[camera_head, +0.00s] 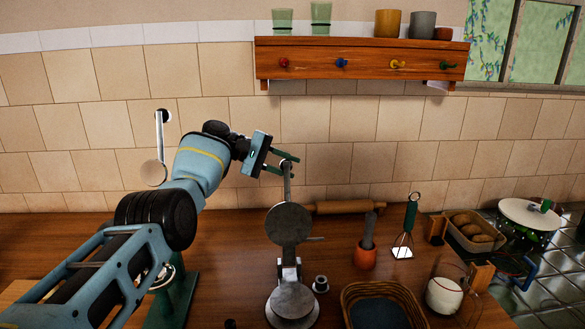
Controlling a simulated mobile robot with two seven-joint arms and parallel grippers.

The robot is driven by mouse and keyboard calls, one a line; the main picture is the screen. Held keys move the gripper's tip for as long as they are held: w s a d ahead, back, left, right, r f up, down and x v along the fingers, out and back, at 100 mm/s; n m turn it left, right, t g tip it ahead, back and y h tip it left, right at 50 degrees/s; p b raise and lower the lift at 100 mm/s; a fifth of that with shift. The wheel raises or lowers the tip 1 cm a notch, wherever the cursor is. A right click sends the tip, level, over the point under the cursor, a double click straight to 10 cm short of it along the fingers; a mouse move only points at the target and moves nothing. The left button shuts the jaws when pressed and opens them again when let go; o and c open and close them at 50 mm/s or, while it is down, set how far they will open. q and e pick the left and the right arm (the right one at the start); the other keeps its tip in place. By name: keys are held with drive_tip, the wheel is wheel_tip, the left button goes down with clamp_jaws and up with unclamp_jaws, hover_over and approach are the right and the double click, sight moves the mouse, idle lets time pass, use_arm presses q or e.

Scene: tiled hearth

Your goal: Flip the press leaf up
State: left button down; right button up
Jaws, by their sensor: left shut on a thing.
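The metal press stands on the wooden counter in the middle of the head view. Its round upper leaf (289,224) is raised off the round base plate (292,302) and stands roughly upright above the hinge. A thin handle (287,184) runs up from the leaf. My left gripper (284,163) reaches in from the left and is shut on the upper end of this handle. The fingers partly hide the handle's tip. My right gripper is not in view.
A rolling pin (343,207) lies behind the press. A wooden shelf (360,62) hangs on the tiled wall above.

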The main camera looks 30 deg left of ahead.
use_arm(q)
drive_tip(key=shift+w+a+f, duration=0.1)
drive_tip(key=shift+w+f, duration=0.05)
drive_tip(key=shift+f, duration=0.3)
drive_tip(key=shift+r, duration=0.2)
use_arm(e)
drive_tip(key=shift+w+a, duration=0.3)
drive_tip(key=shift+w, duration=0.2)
use_arm(q)
drive_tip(key=c, duration=1.5)
unclamp_jaws()
drive_tip(key=o, duration=0.4)
drive_tip(key=shift+w, duration=0.1)
drive_tip(key=shift+c, duration=0.2)
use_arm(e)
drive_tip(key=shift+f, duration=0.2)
use_arm(q)
drive_tip(key=shift+r, duration=0.15)
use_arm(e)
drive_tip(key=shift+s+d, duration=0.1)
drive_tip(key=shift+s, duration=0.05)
